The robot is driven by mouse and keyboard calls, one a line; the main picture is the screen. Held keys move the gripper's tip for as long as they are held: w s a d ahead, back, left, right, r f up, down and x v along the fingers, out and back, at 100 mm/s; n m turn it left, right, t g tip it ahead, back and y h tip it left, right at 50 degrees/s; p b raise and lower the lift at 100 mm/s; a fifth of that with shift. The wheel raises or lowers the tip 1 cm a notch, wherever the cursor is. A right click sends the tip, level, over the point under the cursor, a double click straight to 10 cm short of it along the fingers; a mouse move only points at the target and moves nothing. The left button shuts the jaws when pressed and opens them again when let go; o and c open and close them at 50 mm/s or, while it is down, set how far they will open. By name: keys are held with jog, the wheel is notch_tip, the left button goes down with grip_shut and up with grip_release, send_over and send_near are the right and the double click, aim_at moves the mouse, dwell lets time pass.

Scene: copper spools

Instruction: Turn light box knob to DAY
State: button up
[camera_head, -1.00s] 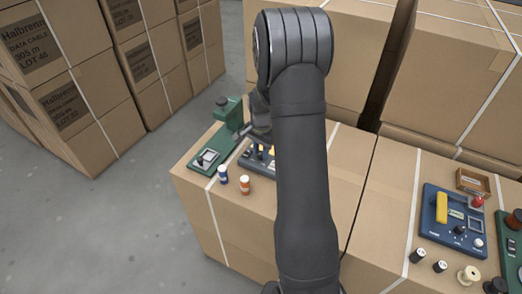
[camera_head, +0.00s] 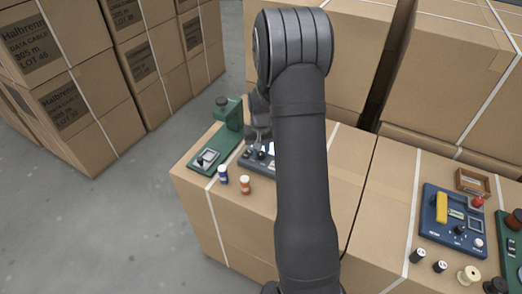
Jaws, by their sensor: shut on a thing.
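The dark blue-grey box with small knobs (camera_head: 257,166), which looks like the light box, sits on the cardboard carton left of my arm. My arm hides its right part. My gripper (camera_head: 259,146) points down at this box, partly hidden behind my arm. It is shut on a small knob on the box top. The knob's markings and pointer are too small to read.
A green device (camera_head: 211,159) with an upright post stands left of the box. A blue-and-white bottle (camera_head: 223,175) and an orange bottle (camera_head: 245,184) stand in front. A blue panel (camera_head: 452,226) and several spools lie at the right.

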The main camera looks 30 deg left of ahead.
aim_at(261, 153)
jog(key=n, duration=0.6)
dwell(0.6)
jog(key=o, duration=1)
notch_tip(261, 153, up, 18)
jog(key=shift+f, duration=0.25)
notch_tip(261, 153, down, 18)
jog(key=shift+r, duration=0.25)
dwell(0.4)
